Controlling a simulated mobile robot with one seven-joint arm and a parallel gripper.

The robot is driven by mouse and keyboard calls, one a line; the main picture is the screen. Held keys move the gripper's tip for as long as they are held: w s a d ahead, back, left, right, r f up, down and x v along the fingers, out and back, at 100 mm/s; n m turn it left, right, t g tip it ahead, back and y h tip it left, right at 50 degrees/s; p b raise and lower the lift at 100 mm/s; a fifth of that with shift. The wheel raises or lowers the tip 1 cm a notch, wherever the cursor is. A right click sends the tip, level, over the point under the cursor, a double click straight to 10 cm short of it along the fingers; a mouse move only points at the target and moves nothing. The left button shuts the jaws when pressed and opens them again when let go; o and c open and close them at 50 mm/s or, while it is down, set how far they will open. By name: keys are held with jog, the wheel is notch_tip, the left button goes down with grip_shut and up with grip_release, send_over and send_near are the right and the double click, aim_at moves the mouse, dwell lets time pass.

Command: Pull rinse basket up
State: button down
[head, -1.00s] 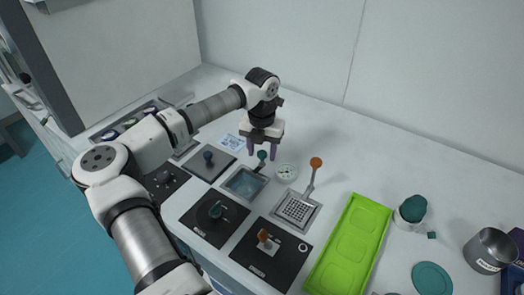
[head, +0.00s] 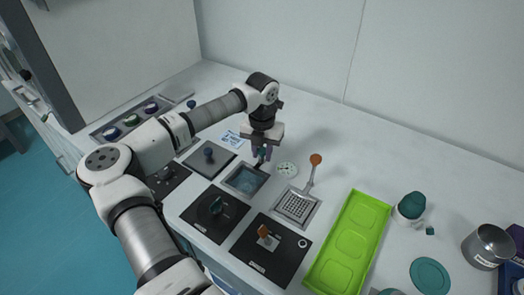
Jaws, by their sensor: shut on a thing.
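A square metal basin (head: 244,181) with bluish water is set in the worktop near the middle of the head view. A handle with a teal knob (head: 262,153) rises from its back edge. It appears to belong to the basket in this basin, though the basket itself is hard to make out.
A small round dial (head: 287,170) lies between the two handles. Black plates with knobs (head: 214,212) line the front. A green tray (head: 350,245), a metal cup (head: 487,247) and a teal disc (head: 431,275) stand right.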

notch_tip(320, 180, up, 6)
jog(key=shift+w+r, duration=0.1)
jog(key=shift+r, duration=0.15)
jog(key=c, duration=1.2)
grip_release()
jog(key=shift+r, duration=0.15)
jog(key=shift+o, duration=0.3)
notch_tip(320, 180, up, 14)
jog(key=b, duration=0.3)
jog(key=shift+f, duration=0.2)
